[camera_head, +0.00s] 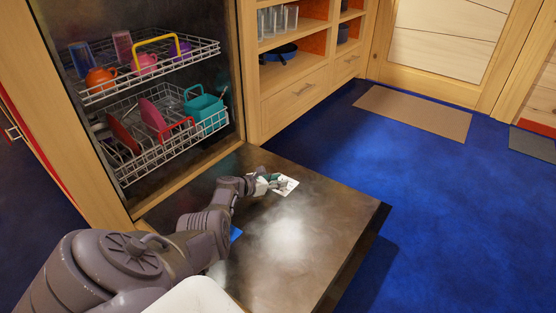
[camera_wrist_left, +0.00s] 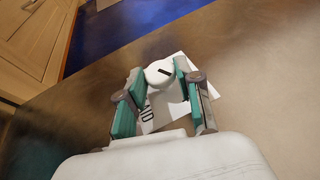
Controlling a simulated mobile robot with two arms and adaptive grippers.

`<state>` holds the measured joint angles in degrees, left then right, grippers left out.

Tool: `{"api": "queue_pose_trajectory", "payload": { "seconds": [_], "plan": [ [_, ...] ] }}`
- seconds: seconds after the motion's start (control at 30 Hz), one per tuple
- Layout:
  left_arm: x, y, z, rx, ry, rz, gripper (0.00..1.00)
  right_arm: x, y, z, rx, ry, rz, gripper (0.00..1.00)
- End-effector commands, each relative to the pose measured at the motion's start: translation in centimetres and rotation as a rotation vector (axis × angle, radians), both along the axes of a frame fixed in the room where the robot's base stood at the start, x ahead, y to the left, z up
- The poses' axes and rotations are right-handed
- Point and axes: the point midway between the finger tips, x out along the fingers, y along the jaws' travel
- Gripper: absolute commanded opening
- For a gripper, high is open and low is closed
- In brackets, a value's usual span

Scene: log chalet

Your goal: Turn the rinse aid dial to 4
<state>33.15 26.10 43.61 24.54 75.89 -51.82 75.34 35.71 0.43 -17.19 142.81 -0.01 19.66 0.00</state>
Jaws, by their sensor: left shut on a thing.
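The rinse aid dial (camera_wrist_left: 159,72) is a round white knob with a dark pointer mark. It sits on a white printed plate (camera_head: 288,184) on the inner face of the open dishwasher door (camera_head: 310,220). The plate also shows in the left wrist view (camera_wrist_left: 178,112), with part of its lettering visible; the number markings are too hidden to read. My left gripper (camera_head: 274,183) reaches down to the dial. In the left wrist view its green-padded fingers (camera_wrist_left: 158,80) are closed on the dial's two sides. My right gripper is in neither view.
The dishwasher's upper rack (camera_head: 150,68) and lower rack (camera_head: 165,140) hold cups and dishes behind the door. Shelves and drawers (camera_head: 305,90) stand beyond. Blue floor (camera_head: 420,180) is clear to the right.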

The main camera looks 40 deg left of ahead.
Motion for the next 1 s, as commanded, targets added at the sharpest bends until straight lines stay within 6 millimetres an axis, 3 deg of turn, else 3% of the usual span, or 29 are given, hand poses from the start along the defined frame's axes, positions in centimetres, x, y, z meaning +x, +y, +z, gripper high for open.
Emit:
{"api": "queue_pose_trajectory", "payload": {
  "seconds": [0.27,0.3,0.4,0.77,1.0],
  "plan": [
    [0.2,0.2,0.4,0.001,-0.006,0.004,0.00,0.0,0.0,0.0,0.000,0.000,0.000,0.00],
    [0.2,0.2,0.4,0.002,-0.006,0.004,0.41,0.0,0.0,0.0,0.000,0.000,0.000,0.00],
    [0.1,0.1,0.3,0.002,-0.004,0.003,0.58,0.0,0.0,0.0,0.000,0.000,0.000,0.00],
    [-0.1,0.1,0.1,0.001,-0.001,0.002,0.58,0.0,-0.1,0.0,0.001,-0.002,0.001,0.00],
    [-1.8,0.4,0.5,0.004,-0.001,0.002,0.58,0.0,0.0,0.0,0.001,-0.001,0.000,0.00]
  ]
}}
